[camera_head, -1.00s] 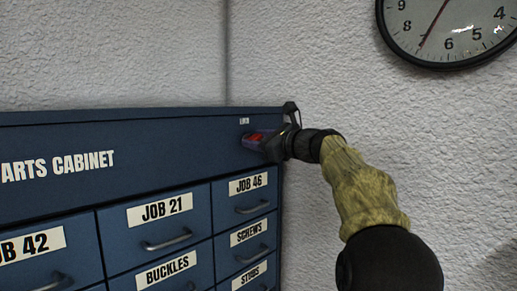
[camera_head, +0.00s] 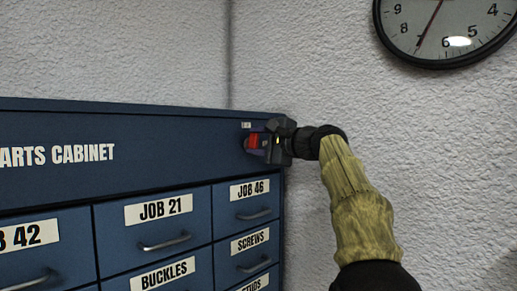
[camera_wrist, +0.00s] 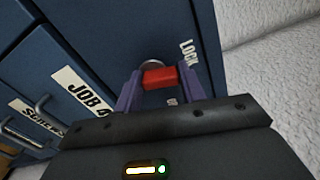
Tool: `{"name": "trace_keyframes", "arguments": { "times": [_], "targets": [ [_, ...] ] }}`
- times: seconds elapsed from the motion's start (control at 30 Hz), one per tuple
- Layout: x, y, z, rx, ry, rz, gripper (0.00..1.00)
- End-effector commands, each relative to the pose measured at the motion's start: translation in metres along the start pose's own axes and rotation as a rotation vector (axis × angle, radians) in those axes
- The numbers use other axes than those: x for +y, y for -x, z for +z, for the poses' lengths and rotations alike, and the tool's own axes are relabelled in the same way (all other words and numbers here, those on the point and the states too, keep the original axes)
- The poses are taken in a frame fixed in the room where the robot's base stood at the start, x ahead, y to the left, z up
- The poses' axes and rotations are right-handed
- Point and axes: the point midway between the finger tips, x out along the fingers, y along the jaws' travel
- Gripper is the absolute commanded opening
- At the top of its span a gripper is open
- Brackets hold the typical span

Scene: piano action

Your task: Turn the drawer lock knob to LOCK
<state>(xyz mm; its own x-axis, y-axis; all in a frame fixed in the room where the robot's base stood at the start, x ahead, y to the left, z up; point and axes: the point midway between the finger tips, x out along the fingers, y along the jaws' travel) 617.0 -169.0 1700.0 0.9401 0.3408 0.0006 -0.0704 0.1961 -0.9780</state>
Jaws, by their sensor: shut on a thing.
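The drawer lock knob (camera_head: 252,141) is red and sits at the upper right of the blue parts cabinet's front. It also shows in the wrist view (camera_wrist: 159,77), with its round silvery base behind it. My gripper (camera_head: 254,142) is at the knob, its purple fingers on either side of the red part and shut on it; the fingers also show in the wrist view (camera_wrist: 160,86). A white LOCK label (camera_wrist: 187,53) is on the panel beside the knob. A second small label is partly hidden by my gripper and I cannot read it.
The blue cabinet (camera_head: 150,130) has several labelled drawers with metal handles below the knob, such as JOB 46 (camera_head: 245,205). A white textured wall (camera_head: 330,60) lies behind and right of it. A round clock (camera_head: 445,25) hangs at the upper right.

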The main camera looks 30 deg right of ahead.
Motion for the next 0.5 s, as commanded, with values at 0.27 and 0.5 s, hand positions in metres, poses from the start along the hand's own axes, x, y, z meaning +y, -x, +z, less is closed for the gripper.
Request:
{"name": "trace_keyframes", "arguments": {
  "times": [0.27, 0.5],
  "targets": [
    [0.0026, -0.0002, 0.0015, -0.001, 0.166, 0.002, 0.17],
    [0.0022, -0.0003, 0.0021, -0.002, 0.221, 0.002, 0.17]
  ]
}}
